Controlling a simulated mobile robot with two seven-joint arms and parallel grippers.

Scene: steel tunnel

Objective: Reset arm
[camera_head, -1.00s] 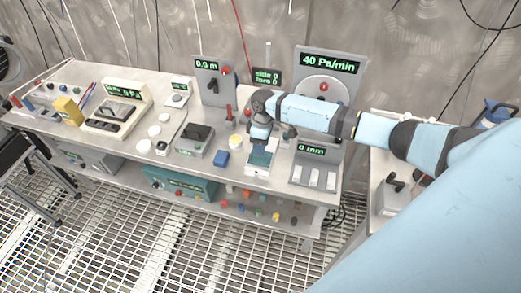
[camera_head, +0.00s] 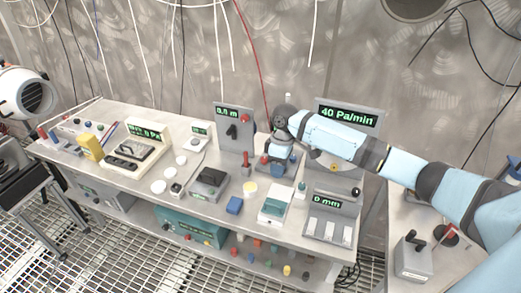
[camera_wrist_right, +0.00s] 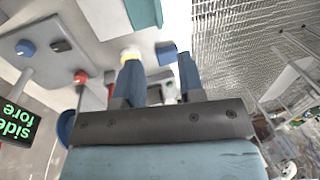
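My right arm (camera_head: 341,138) reaches in from the right over the workbench. Its gripper (camera_head: 276,172) points down above the back part of the bench, behind a white device with a teal top (camera_head: 275,207); its fingertips are small and partly hidden in the head view. In the right wrist view the two blue fingers of the right gripper (camera_wrist_right: 159,72) stand apart, with nothing between them. My left gripper is in neither view.
The bench (camera_head: 125,180) carries a grey panel with a lever (camera_head: 233,133), a 40 Pa/min panel (camera_head: 347,117), a 0 mm switch box (camera_head: 331,219) and a blue block (camera_head: 234,205). A lever box (camera_head: 413,259) stands at right. Cables hang behind.

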